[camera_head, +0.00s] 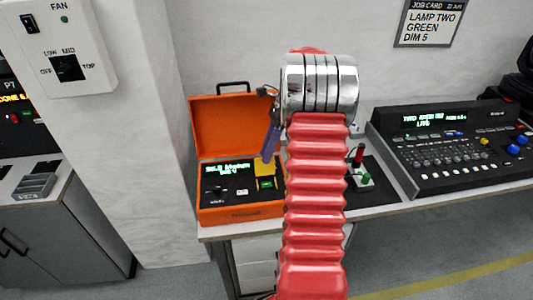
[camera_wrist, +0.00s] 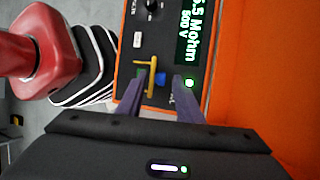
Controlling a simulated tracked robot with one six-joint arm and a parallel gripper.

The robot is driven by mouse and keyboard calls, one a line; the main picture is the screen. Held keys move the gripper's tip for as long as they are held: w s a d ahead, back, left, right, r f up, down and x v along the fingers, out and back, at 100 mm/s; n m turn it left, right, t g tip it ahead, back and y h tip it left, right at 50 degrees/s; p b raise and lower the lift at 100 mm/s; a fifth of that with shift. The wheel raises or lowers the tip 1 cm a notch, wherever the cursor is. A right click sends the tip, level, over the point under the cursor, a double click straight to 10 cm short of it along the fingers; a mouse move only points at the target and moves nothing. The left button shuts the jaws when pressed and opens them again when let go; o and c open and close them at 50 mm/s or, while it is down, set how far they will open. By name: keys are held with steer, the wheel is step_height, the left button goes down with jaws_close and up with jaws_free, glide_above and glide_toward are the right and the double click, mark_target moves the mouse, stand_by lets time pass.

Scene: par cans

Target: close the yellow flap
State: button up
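The yellow flap (camera_head: 264,168) stands raised on the panel of an orange case, with a green lit button (camera_head: 266,184) showing below it. In the wrist view the flap (camera_wrist: 152,65) looks like a thin yellow frame close to my left fingertip, and I cannot tell whether they touch. My gripper (camera_wrist: 161,84) has its two purple fingers apart, with a blue button (camera_wrist: 160,79) showing between them. In the head view my gripper (camera_head: 267,155) is just above the flap, partly hidden by my arm.
The orange case (camera_head: 240,215) has its lid (camera_head: 221,125) open behind the panel. A red-handled joystick box (camera_head: 360,178) stands right of it, then a lighting console (camera_head: 455,150). A wall pillar is at left. The right side of the case is hidden by my arm.

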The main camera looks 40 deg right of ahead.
steer(key=shift+a+f, duration=0.25)
steer(key=shift+f, duration=0.25)
steer(key=shift+c, duration=0.6)
jaws_close()
